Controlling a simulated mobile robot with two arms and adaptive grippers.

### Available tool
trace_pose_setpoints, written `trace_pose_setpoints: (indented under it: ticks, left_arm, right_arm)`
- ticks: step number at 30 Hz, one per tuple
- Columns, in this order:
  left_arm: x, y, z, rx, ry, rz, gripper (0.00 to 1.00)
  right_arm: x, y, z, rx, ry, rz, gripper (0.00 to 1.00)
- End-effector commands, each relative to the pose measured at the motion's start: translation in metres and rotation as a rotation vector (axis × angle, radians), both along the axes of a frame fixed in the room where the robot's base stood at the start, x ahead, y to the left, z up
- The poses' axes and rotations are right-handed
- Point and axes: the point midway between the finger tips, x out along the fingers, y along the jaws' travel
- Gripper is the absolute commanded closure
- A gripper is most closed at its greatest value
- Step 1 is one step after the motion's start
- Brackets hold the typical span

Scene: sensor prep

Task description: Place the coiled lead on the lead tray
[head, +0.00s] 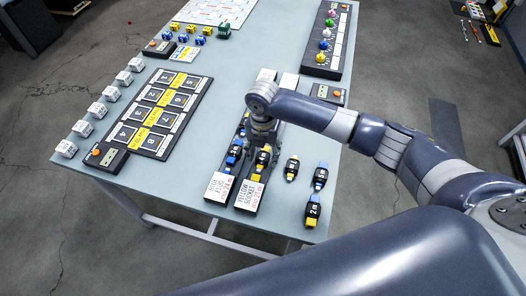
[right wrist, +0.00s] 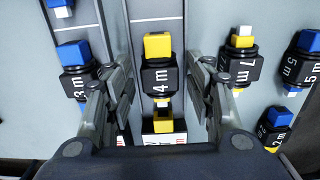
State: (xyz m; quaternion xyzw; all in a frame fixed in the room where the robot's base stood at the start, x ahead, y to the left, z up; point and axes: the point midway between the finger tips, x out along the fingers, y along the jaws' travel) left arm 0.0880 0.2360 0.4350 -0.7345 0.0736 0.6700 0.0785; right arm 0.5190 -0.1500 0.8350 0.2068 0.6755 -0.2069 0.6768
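Two lead trays lie side by side near the table's front edge, labelled blue plug (head: 219,186) and yellow socket (head: 249,195). Loose leads right of the trays include a yellow-ended one (head: 291,168), a blue-ended one (head: 320,177) and one marked 2 m (head: 312,211). My left gripper is out of view.
A blue-ended lead marked 3 m (right wrist: 75,72) lies in the neighbouring lane. A black numbered board (head: 155,115), several white cubes (head: 97,110) and a panel with coloured knobs (head: 327,42) are on the table. Table surface right of the loose leads is narrow.

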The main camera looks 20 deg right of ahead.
Motion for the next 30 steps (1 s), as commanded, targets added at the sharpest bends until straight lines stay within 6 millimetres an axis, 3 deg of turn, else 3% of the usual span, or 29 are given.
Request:
trace_pose_setpoints:
  ticks: [8,13,24,30]
  left_arm:
    - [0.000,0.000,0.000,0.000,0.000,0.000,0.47]
    - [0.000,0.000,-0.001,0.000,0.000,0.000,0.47]
    - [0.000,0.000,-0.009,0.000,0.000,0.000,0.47]
    - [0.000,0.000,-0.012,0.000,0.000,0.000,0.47]
  right_arm:
    - [0.000,0.000,0.001,0.000,0.000,0.000,0.47]
    - [0.001,0.000,0.013,0.001,-0.002,0.001,0.47]
    - [0.001,0.000,0.089,0.001,-0.003,0.001,0.47]
    - [0.001,0.000,0.116,0.000,-0.001,0.000,0.47]
